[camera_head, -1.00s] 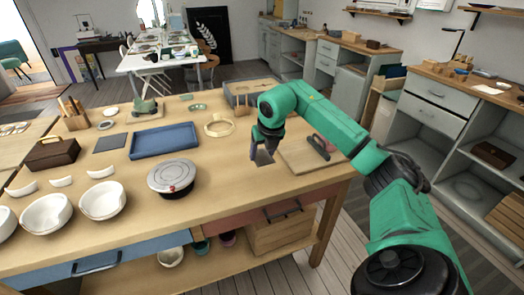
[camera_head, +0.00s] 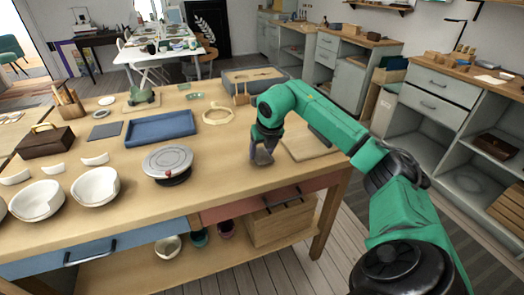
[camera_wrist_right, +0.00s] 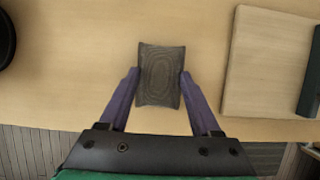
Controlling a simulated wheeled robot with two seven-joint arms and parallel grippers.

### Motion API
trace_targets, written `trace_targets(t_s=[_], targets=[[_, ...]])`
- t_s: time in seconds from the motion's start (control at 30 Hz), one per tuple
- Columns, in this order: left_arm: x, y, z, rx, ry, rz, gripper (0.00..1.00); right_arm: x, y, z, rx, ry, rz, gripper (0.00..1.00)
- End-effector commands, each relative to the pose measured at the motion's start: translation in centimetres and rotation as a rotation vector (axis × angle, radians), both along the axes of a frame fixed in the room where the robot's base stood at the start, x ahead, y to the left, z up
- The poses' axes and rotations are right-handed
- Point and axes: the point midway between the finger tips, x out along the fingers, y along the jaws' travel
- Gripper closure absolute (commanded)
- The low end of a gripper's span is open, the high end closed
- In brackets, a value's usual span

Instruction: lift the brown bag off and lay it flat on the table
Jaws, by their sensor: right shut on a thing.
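The brown bag (camera_wrist_right: 160,76) shows in the right wrist view as a small dark grey-brown, nearly rectangular piece with ring-like lines. My right gripper (camera_wrist_right: 160,84) is shut on it, with one purple finger at each side. In the head view the bag (camera_head: 262,157) looks greyish and hangs below my right gripper (camera_head: 264,146), over the front right part of the wooden table (camera_head: 225,190). I cannot tell whether its lower edge touches the tabletop. My left gripper is not in view.
A pale board (camera_head: 308,147) lies just right of the bag, with a dark thing on it, partly behind my arm. A round turntable (camera_head: 167,162) stands to the left, near a blue tray (camera_head: 160,128). The tabletop between turntable and bag is clear.

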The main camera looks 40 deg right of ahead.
Motion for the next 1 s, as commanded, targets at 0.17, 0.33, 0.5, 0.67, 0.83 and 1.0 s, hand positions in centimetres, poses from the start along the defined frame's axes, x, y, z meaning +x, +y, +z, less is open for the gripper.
trace_targets(t_s=[0.17, 0.33, 0.5, 0.67, 0.83, 1.0], targets=[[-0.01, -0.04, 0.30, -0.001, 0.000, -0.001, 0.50, -0.02, 0.04, 0.11, -0.001, -0.002, 0.000, 1.00], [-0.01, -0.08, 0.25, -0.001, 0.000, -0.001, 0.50, -0.02, 0.05, 0.06, -0.001, -0.002, 0.000, 1.00], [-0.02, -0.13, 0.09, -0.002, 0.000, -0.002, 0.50, -0.04, 0.04, -0.22, 0.000, -0.001, 0.000, 1.00], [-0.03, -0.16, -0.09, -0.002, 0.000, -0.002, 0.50, -0.05, 0.05, -0.56, 0.000, 0.000, 0.000, 1.00], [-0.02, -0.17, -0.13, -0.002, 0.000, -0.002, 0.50, -0.04, 0.05, -0.70, 0.000, 0.000, 0.000, 1.00], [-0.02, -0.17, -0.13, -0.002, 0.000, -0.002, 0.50, -0.03, 0.05, -0.68, 0.000, -0.001, 0.000, 0.24]])
